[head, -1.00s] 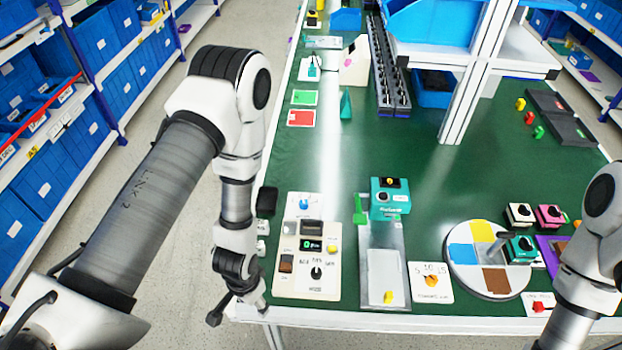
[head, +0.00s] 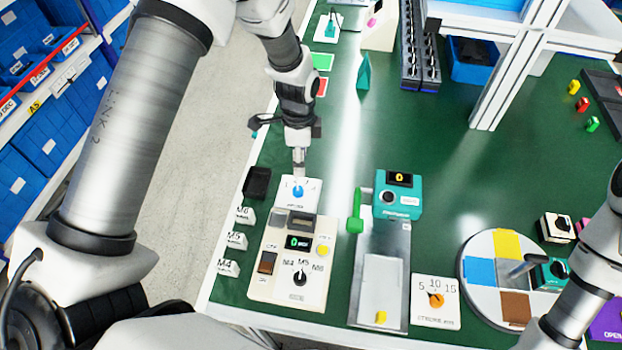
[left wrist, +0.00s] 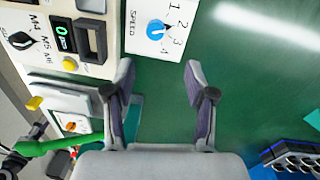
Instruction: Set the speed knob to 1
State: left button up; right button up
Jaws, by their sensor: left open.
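The blue speed knob (head: 298,191) sits on a white plate (head: 312,200) behind the beige control box. In the left wrist view the knob (left wrist: 156,30) is near the top, with the printed word SPEED and the numbers 1 to 4 beside it. I cannot tell for sure which number its pointer marks. My left gripper (head: 299,170) points down just behind and above the knob. In the left wrist view its two fingers (left wrist: 160,75) are spread and empty, with the knob beyond the fingertips, apart from them. My right gripper is out of view; only part of my right arm shows.
The beige box (head: 293,262) with a display and a black M4/M5/M6 selector stands in front of the plate. A teal device (head: 397,194) and green handle (head: 356,212) are to the right. Green table surface (head: 400,120) behind is mostly clear.

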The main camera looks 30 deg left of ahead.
aim_at(299, 189)
pick_arm(q)
jog(key=shift+s+a+f+b, duration=0.25)
jog(key=shift+s+f+b, duration=0.65)
jog(key=shift+s+f, duration=0.15)
jog(key=f, duration=0.2)
jog(key=shift+w+d+f+p, duration=0.25)
jog(key=shift+w+f+p, duration=0.05)
jog(key=shift+w+p, duration=0.1)
notch_tip(299, 189, down, 4)
jog(key=shift+s+f+p, duration=0.15)
jog(key=shift+p, duration=0.2)
jog(key=shift+s+f, duration=0.1)
jog(key=shift+f, duration=0.4)
grip_shut()
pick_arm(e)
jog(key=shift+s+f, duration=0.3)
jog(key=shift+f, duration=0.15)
